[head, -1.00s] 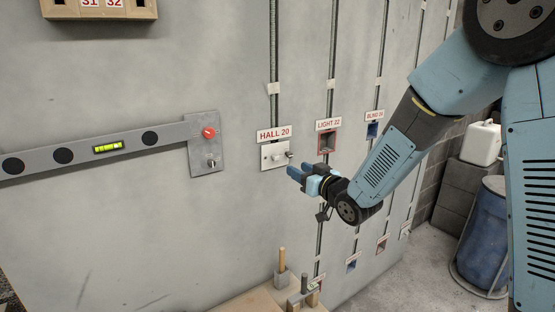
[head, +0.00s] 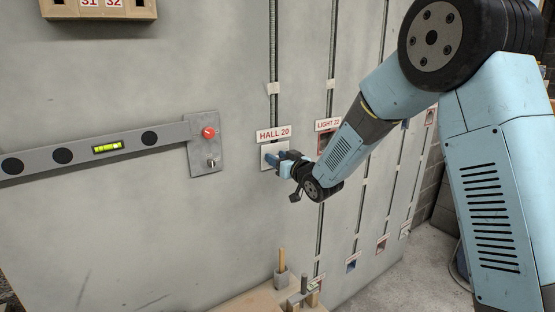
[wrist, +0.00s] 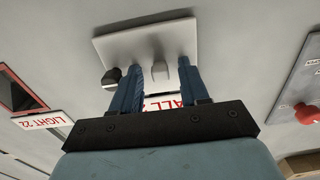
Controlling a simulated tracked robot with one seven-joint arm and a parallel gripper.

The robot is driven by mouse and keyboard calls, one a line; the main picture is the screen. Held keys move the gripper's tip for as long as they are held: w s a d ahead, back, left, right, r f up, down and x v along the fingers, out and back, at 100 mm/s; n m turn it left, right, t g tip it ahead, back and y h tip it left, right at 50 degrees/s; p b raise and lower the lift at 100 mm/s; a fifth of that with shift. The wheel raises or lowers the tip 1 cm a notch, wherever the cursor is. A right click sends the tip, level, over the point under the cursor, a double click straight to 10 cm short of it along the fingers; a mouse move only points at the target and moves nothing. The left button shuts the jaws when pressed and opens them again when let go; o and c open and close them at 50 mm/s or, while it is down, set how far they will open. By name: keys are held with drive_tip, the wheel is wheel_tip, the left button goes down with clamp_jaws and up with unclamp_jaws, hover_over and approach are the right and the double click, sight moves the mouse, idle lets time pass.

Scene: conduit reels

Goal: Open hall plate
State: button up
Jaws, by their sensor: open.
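The hall plate (head: 268,148) is a pale square cover on the wall under the HALL 20 label (head: 273,134). In the wrist view the plate (wrist: 125,47) shows upside down, with a small light tab (wrist: 159,72) in its middle and a dark knob (wrist: 111,77) at one side. My gripper (head: 274,159) is at the plate's front in the head view and hides part of it. In the wrist view its blue fingers (wrist: 158,80) are apart, one on each side of the tab. I cannot tell whether they touch it.
A grey panel with a red knob (head: 208,133) and a long bar with a level (head: 108,147) are left of the plate. The LIGHT 22 box (head: 324,142) is to its right, partly behind my arm. Wooden pegs (head: 282,262) stand below.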

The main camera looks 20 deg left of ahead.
drive_tip(key=shift+c, duration=0.3)
clamp_jaws()
drive_tip(key=shift+a, duration=0.1)
